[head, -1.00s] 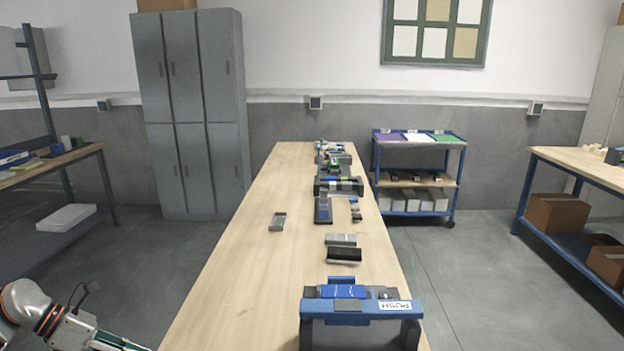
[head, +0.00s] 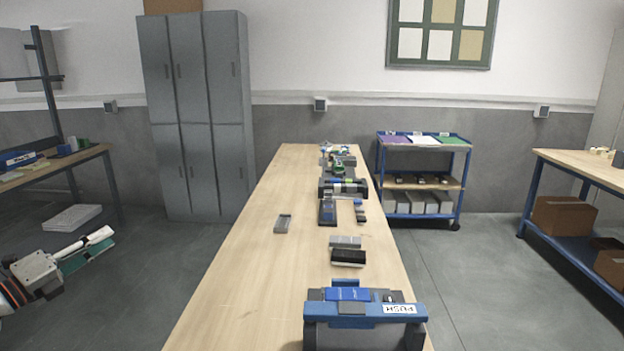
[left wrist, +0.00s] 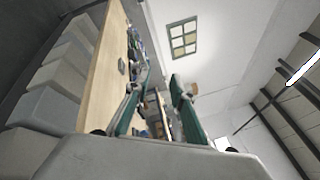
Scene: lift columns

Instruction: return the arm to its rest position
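My left arm comes in from the lower left of the head view, and its gripper (head: 106,239) is in the air left of the long table (head: 225,290). It points up and to the right, away from anything on the tables. In the left wrist view its two teal fingers stand apart with a gap between them (left wrist: 160,82), and nothing is held in the gap. My right arm and gripper show in neither view.
A blue-and-grey device marked PUSH (head: 364,313) stands at the near end of the long table. Several small parts lie further along it. A left workbench (head: 50,166), grey lockers (head: 198,115), a blue cart (head: 424,180) and a right bench (head: 590,172) stand around. The floor between is clear.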

